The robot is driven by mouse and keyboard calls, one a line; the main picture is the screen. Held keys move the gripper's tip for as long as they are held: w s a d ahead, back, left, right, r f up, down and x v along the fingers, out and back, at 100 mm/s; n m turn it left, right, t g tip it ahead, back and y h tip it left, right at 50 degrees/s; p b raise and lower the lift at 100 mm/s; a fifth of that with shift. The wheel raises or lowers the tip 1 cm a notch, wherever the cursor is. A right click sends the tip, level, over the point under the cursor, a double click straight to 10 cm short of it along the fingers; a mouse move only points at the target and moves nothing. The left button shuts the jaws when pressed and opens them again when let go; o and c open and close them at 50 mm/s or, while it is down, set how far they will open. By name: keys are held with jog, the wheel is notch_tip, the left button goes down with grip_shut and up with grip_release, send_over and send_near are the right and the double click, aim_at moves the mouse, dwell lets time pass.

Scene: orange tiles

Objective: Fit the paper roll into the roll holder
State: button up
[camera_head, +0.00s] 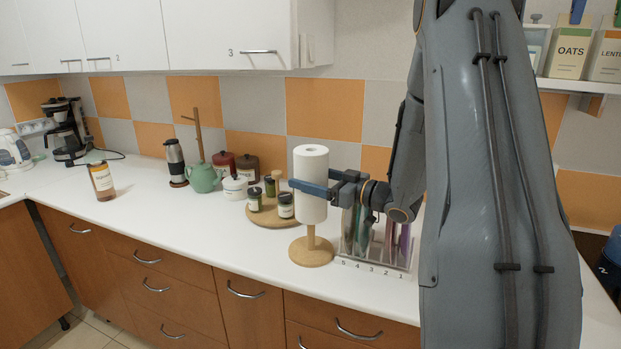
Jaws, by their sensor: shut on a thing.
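The white paper roll (312,212) stands upright over the counter, in the middle of the view. My gripper (311,182) reaches in from the right and is shut on the roll at about mid-height. One blue finger crosses its front; the other is mostly hidden behind it. A wooden stand (311,254) with a round base and short visible post is directly below the roll. The top of the post is hidden, so I cannot tell whether the roll is around it or in front of it.
A clear rack (399,262) with numbered slots stands close at the right. A round wooden tray (270,219) with several jars is behind left. A green teapot (202,178) and an amber bottle (102,182) stand farther left. The front left counter is clear.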

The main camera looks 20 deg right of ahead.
jog(key=shift+f, duration=0.4)
jog(key=o, duration=1.2)
jog(key=shift+o, duration=0.2)
notch_tip(320, 180, up, 10)
jog(key=b, duration=0.2)
jog(key=shift+b, duration=0.35)
